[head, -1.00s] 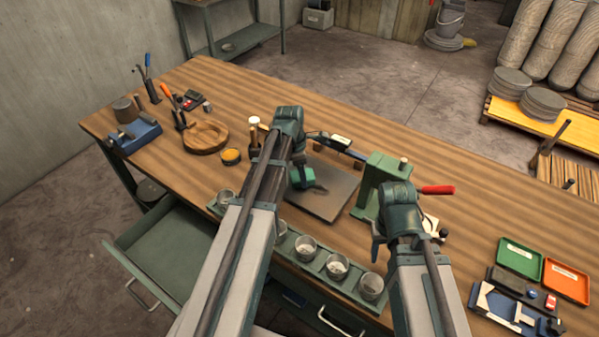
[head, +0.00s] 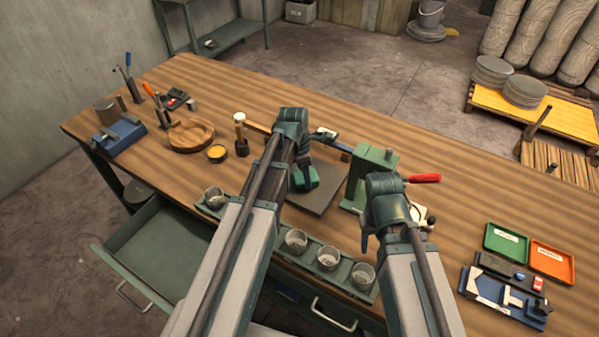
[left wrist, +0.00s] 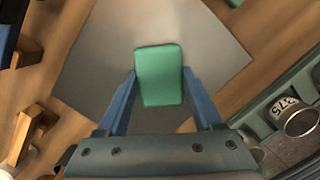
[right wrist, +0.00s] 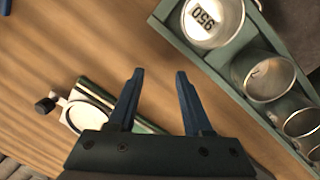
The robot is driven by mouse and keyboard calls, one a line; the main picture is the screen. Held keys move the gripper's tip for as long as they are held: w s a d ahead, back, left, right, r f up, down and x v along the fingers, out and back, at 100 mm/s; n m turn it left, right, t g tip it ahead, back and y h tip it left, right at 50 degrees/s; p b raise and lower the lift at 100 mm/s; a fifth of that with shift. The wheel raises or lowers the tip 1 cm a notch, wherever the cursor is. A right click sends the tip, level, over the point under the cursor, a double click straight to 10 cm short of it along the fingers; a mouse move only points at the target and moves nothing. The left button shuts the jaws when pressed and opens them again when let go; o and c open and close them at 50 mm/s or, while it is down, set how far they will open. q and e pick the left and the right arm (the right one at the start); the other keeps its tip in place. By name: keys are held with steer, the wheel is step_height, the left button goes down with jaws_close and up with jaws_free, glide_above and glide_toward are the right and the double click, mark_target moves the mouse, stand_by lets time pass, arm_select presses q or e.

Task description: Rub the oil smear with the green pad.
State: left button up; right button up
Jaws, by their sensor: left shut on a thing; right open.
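The green pad (head: 306,178) is held in my left gripper (left wrist: 159,76), whose two blue fingers stand either side of it in the left wrist view. The pad (left wrist: 158,74) is over the grey metal plate (left wrist: 100,60), which lies on the workbench. Whether the pad touches the plate I cannot tell. No oil smear shows on the bare parts of the plate (head: 318,200); any smear there is hidden under the pad or my arm. My right gripper (right wrist: 155,76) is open and empty, above the bench near the green stand (head: 372,172).
A green rack of metal cups (head: 296,240) runs along the bench front. A red-handled tool (head: 424,178), green tray (head: 506,240) and orange tray (head: 552,260) are to the right. A wooden bowl (head: 190,135) and yellow tin (head: 217,153) are to the left. An open drawer (head: 160,245) juts out.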

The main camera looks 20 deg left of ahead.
mark_target(318, 187)
arm_select(q)
steer(key=shift+s+d, duration=0.15)
steer(key=shift+d, duration=0.2)
steer(key=shift+s+d, duration=0.2)
steer(key=shift+d, duration=0.65)
steer(key=shift+s+d, duration=0.15)
steer(key=shift+d, duration=0.7)
steer(key=shift+f, duration=0.15)
arm_select(e)
steer(key=shift+f, duration=0.15)
arm_select(q)
steer(key=shift+a, duration=0.15)
steer(key=shift+w+a, duration=0.25)
steer(key=shift+a, duration=0.6)
steer(key=shift+w+a, duration=0.2)
steer(key=shift+a, duration=0.65)
steer(key=shift+a, duration=0.15)
